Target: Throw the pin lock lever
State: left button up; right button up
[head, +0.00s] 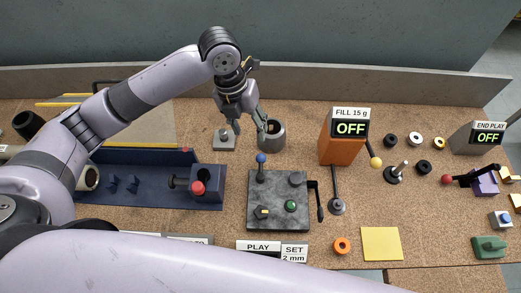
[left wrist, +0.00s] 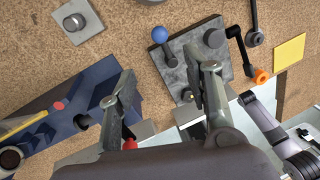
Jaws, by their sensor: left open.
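No part is labelled pin lock. A short lever with a blue ball knob (head: 261,158) stands at the back left of a dark mottled plate (head: 278,222). The knob (left wrist: 160,34) also shows in the left wrist view. My left gripper (head: 248,127) is open and empty, behind this plate, near a grey cup (head: 272,136) and a grey block with a round pin (head: 224,140). In the left wrist view its fingers (left wrist: 160,100) are apart.
A navy fixture (head: 130,195) with a red knob (head: 197,188) lies left. A crank (head: 318,201) is on the plate's right side. An orange box with an OFF display (head: 341,150), levers, rings and a yellow pad (head: 381,243) are to the right. My arm covers the front edge.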

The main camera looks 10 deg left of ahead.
aim_at(260, 156)
pick_arm(q)
jog(key=d+f, duration=0.1)
jog(key=f, duration=0.3)
jog(key=f+p, duration=0.1)
jog(key=f, duration=0.3)
jog(key=d+f+p, duration=0.1)
jog(key=f, duration=0.3)
jog(key=shift+d+f, duration=0.3)
jog(key=shift+f, duration=0.1)
jog(key=shift+w+f, duration=0.15)
jog(key=shift+f, duration=0.4)
pick_arm(e)
jog(key=shift+w+a+r, duration=0.15)
jog(key=shift+w+r, duration=0.1)
jog(key=shift+r, duration=0.3)
jog(key=shift+w+a+r, duration=0.15)
jog(key=shift+w+r, duration=0.1)
jog(key=shift+r, duration=0.3)
pick_arm(q)
jog(key=shift+c, duration=0.6)
jog(key=shift+c, duration=1.3)
grip_shut()
pick_arm(e)
jog(key=shift+s+d, duration=0.15)
jog(key=shift+d, duration=0.05)
